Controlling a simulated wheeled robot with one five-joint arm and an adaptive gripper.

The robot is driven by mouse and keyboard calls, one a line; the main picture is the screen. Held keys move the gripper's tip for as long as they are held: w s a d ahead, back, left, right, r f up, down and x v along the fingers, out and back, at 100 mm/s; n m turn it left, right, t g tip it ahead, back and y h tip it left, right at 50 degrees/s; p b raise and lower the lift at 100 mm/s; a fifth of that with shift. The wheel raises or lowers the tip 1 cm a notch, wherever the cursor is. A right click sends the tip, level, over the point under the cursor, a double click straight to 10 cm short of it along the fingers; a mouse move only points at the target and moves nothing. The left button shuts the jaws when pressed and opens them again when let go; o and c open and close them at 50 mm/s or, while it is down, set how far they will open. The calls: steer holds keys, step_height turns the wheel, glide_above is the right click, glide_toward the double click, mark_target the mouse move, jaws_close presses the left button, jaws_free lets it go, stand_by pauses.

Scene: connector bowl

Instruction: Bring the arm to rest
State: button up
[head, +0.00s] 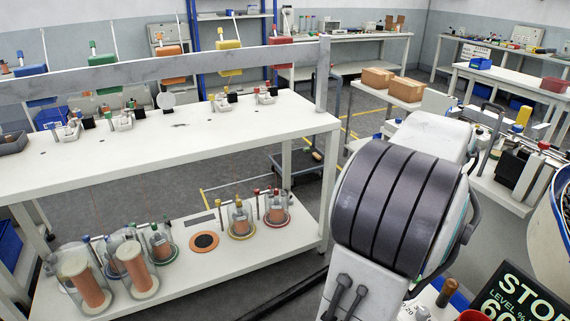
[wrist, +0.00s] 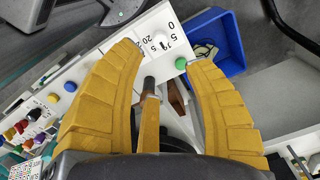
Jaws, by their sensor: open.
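My gripper (wrist: 164,58) shows in the wrist view as two ribbed yellow fingers spread wide apart. It is open, with nothing gripped between the fingers. In the head view a large dark ribbed drum on a white body, which looks like part of my arm, fills the right centre. My gripper cannot be made out there.
The wrist view shows a blue bin (wrist: 228,62), a white marked panel (wrist: 112,62) and colored knobs at left. In the head view a long white bench (head: 230,138) with a lower shelf stands at left, carton boxes (head: 392,80) behind, and a STOP sign (head: 520,298) at lower right.

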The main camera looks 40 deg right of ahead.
steer(key=shift+n, duration=0.3)
steer(key=f+n, duration=0.1)
steer(key=n, duration=0.1)
steer(key=a+f+n, duration=0.1)
steer(key=f+n, duration=0.1)
steer(key=a+f+n, duration=0.1)
steer(key=n, duration=0.1)
steer(key=shift+f, duration=0.3)
steer(key=w+a+r+n+t+p, duration=0.1)
steer(key=w+a+n, duration=0.3)
steer(key=a, duration=0.6)
steer(key=w+a+r+n+t+p, duration=0.1)
steer(key=w+a+r+n+p, duration=0.2)
steer(key=a+n, duration=0.5)
steer(key=w+a+r+n+t+p, duration=0.1)
steer(key=w+a+r+n, duration=0.3)
steer(key=a, duration=0.8)
steer(key=shift+w+a+r+n+p, duration=0.25)
steer(key=shift+w+n+p, duration=0.55)
steer(key=shift+w+n, duration=0.2)
